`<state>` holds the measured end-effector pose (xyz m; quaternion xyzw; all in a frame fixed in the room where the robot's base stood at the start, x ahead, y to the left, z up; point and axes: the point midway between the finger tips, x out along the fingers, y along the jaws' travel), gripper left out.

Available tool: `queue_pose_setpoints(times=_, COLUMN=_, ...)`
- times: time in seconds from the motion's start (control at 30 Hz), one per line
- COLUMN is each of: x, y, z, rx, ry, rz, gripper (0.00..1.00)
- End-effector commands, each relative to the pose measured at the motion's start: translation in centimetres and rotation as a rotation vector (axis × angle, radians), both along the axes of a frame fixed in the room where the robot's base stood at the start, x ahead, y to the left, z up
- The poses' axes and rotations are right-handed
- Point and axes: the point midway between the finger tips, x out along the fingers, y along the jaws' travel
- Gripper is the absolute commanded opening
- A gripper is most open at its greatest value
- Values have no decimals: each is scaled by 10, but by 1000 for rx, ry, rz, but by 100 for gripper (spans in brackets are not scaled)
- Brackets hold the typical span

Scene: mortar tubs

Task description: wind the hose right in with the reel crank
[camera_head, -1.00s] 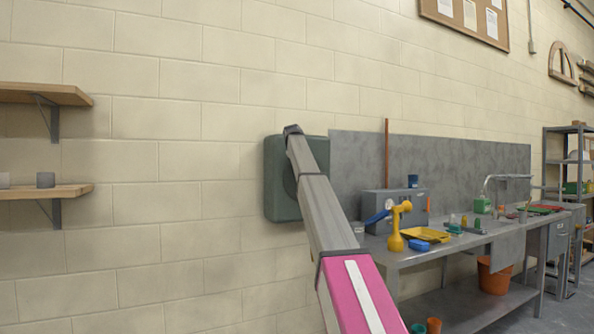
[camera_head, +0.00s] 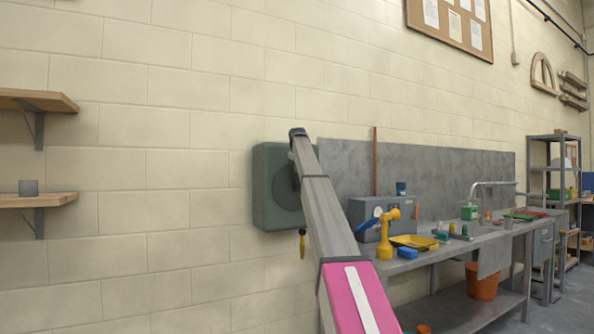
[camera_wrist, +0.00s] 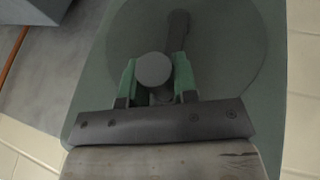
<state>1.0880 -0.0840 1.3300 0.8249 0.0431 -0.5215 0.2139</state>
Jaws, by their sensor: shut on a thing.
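The hose reel is a grey-green rounded housing (camera_head: 268,205) on the block wall, partly hidden by my arm. In the wrist view its round disc (camera_wrist: 225,45) fills the top. A dark crank arm (camera_wrist: 179,30) runs down across the disc to a round grey knob (camera_wrist: 153,69). My gripper (camera_wrist: 155,78) has its green fingers on either side of the knob and is shut on it. In the head view my gripper is hidden behind my arm. A small yellow and dark piece (camera_head: 302,243), perhaps the hose end, hangs just below the housing. No length of hose shows.
A grey workbench (camera_head: 440,252) with a yellow tray, a yellow stand and other items stands right of the reel. An orange bucket (camera_head: 481,283) is on its lower shelf. Wooden wall shelves (camera_head: 38,102) are at the left. The wall between is clear.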

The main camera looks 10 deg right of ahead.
Motion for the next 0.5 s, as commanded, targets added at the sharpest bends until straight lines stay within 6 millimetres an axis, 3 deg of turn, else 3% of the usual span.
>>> queue_pose_setpoints(times=0.5, x=2, y=-8, z=0, rx=-5, ry=-1, rz=-2, gripper=0)
